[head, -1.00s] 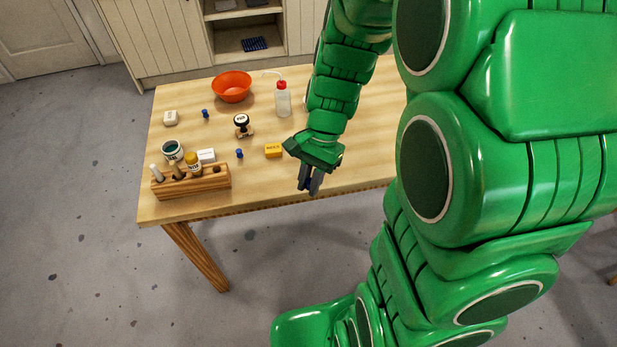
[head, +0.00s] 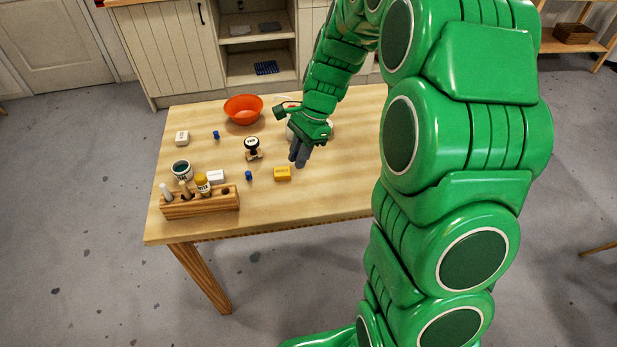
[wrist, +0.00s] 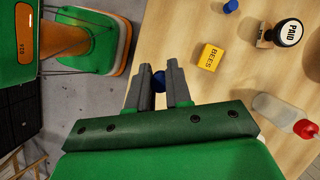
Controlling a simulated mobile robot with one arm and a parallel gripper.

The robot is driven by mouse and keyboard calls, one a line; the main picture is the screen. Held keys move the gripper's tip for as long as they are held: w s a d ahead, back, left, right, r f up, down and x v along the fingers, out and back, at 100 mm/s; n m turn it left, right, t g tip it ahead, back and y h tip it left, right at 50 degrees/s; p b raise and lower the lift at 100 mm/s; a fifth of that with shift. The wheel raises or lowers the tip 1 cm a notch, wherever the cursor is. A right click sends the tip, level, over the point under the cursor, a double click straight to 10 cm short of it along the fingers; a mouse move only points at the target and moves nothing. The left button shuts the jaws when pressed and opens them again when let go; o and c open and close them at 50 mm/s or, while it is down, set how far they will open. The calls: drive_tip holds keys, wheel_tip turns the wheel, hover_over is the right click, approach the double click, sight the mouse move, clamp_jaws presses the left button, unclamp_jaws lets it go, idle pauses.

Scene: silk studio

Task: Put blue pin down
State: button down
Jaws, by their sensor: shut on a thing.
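My gripper (head: 299,153) is over the right half of the table (head: 335,190), right of the stamp. In the wrist view its grey jaws (wrist: 166,92) are shut on a blue pin (wrist: 159,79), whose rounded blue end shows between them. In the head view the held pin cannot be made out. Two other blue pins stand on the table: one (head: 249,175) left of the yellow block, one (head: 216,134) farther back, near the white block. The nearer one seems to be at the top of the wrist view (wrist: 231,6).
A yellow block (head: 282,174), a stamp (head: 252,146), an orange bowl (head: 243,109) and a wooden rack (head: 199,203) with bottles stand on the table. The table's front right is clear.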

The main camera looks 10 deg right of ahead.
drive_tip(key=w+a+m+t, duration=0.1)
drive_tip(key=w+a+m, duration=0.2)
drive_tip(key=w, duration=0.8)
drive_tip(key=w+a+m+t, duration=0.2)
drive_tip(key=w+m, duration=0.2)
drive_tip(key=w, duration=0.7)
drive_tip(key=r+m+t+h, duration=0.1)
drive_tip(key=m+t, duration=0.1)
drive_tip(key=m, duration=0.5)
hover_over(243, 102)
drive_tip(key=s, duration=0.6)
drive_tip(key=shift+w+d+f, duration=0.1)
drive_tip(key=shift+w+f, duration=0.05)
drive_tip(key=shift+f, duration=2.6)
drive_tip(key=shift+w+d+f, duration=0.1)
drive_tip(key=shift+f, duration=2.6)
drive_tip(key=c, duration=1)
unclamp_jaws()
drive_tip(key=shift+o, duration=0.2)
drive_tip(key=shift+r, duration=0.1)
wheel_tip(243, 102, up, 7)
